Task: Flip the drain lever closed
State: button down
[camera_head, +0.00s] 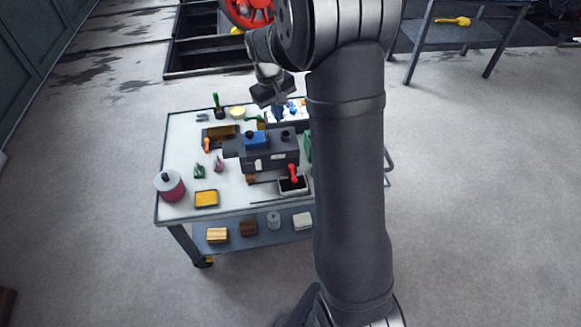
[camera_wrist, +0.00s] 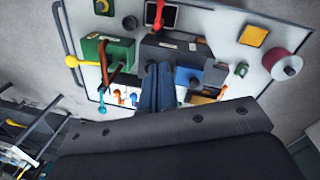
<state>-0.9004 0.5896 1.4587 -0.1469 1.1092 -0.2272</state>
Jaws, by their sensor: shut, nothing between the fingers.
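A small dark model steam tram (camera_head: 268,155) with a blue block on top stands on the cart. A red lever (camera_head: 293,172), which looks like the drain lever, is on its near right side, over a dark tray with a pale rim (camera_head: 284,190). In the wrist view the red lever (camera_wrist: 158,12) is at the top edge, beside the tray (camera_wrist: 176,18); its exact setting is hard to tell. My gripper (camera_head: 278,112) is above the back of the tram, pointing down, shut and empty. Its fingers (camera_wrist: 158,88) cover part of the tram in the wrist view.
A green box (camera_wrist: 107,62) with a yellow-knobbed lever (camera_wrist: 72,61) stands beside the tram, mostly behind my arm in the head view. A pink-grey canister (camera_head: 169,186) and yellow sponge-like block (camera_head: 206,198) are at front left. The cart's front-left top (camera_head: 230,205) has free room.

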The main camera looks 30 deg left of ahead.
aim_at(293, 174)
jog(key=s+a+f+n, duration=0.1)
jog(key=s+f+n, duration=0.1)
jog(key=f+n, duration=0.4)
jog(key=s+a+f+n+t+h, duration=0.1)
jog(key=s+f+n, duration=0.2)
jog(key=f+n, duration=0.4)
notch_tip(293, 174, down, 4)
jog(key=shift+f, duration=0.1)
jog(key=w+d+f, duration=0.4)
jog(key=f, duration=0.4)
jog(key=shift+w+d+f, duration=0.2)
jog(key=shift+d+f, duration=0.1)
jog(key=shift+f, duration=0.1)
